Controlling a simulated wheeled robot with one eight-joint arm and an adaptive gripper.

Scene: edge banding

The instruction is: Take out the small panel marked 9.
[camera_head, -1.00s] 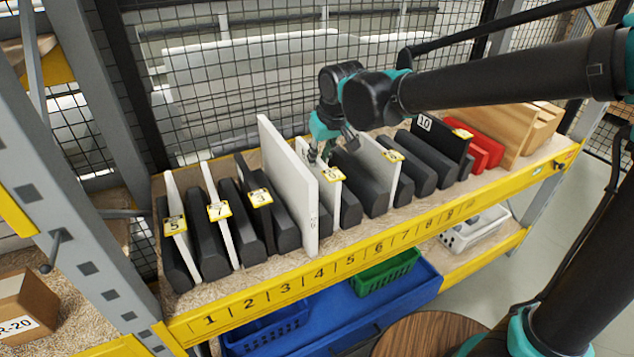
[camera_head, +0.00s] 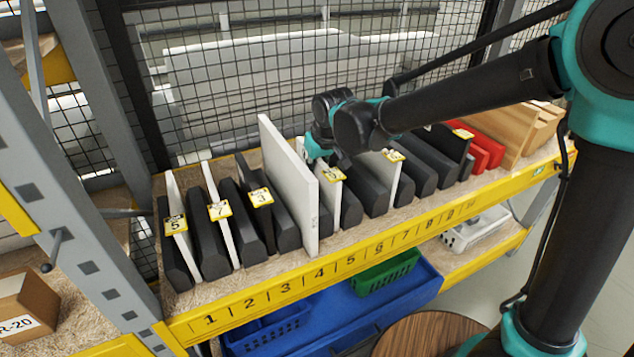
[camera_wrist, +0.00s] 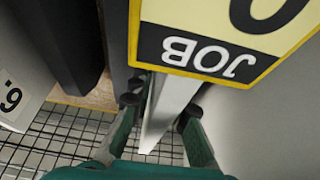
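A small white panel (camera_head: 328,190) with a yellow tag stands upright in the rack, right of a taller white panel (camera_head: 290,185). Its tag number is too small to read in the head view. In the wrist view a yellow JOB tag (camera_wrist: 210,60) shows upside down with its number cut off. My gripper (camera_head: 318,153) is down behind this tag at the panel's top. In the wrist view my gripper (camera_wrist: 160,110) has its fingers spread on either side of a white panel edge (camera_wrist: 166,115), with gaps visible. Fingertip contact is unclear.
Black dividers (camera_head: 209,245) separate the slots. Other tagged panels stand left, such as tag 7 (camera_head: 220,209), and another tag (camera_head: 393,155) stands right. Wire mesh (camera_head: 250,80) stands behind.

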